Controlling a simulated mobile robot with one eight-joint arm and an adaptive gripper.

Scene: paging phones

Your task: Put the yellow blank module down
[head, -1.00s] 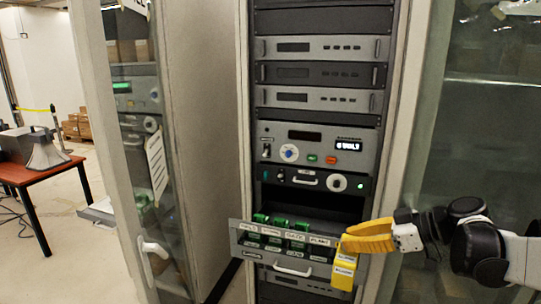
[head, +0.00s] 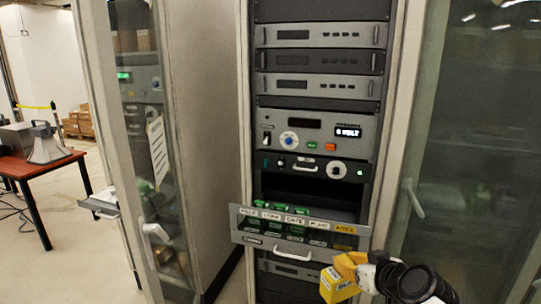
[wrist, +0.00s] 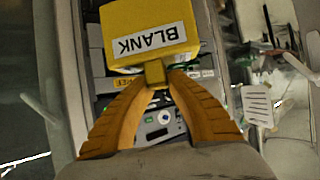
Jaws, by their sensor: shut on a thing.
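The yellow blank module (head: 338,289) is a small yellow block with a white label. In the wrist view the module (wrist: 150,50) fills the upper middle, and its label reads BLANK, upside down. My yellow-fingered gripper (head: 347,268) is shut on the module's small tab; the fingertips (wrist: 155,74) meet there. It holds the module in the air below and in front of the right end of the open drawer (head: 270,237). The drawer holds several green modules (head: 280,208) and has white labels and one yellow label (head: 345,230).
The drawer sticks out of an equipment rack (head: 318,120) with several grey units. An open glass door (head: 470,150) stands at the right and another glass-doored cabinet (head: 150,130) at the left. A red-topped table (head: 40,165) with a grey horn speaker stands far left.

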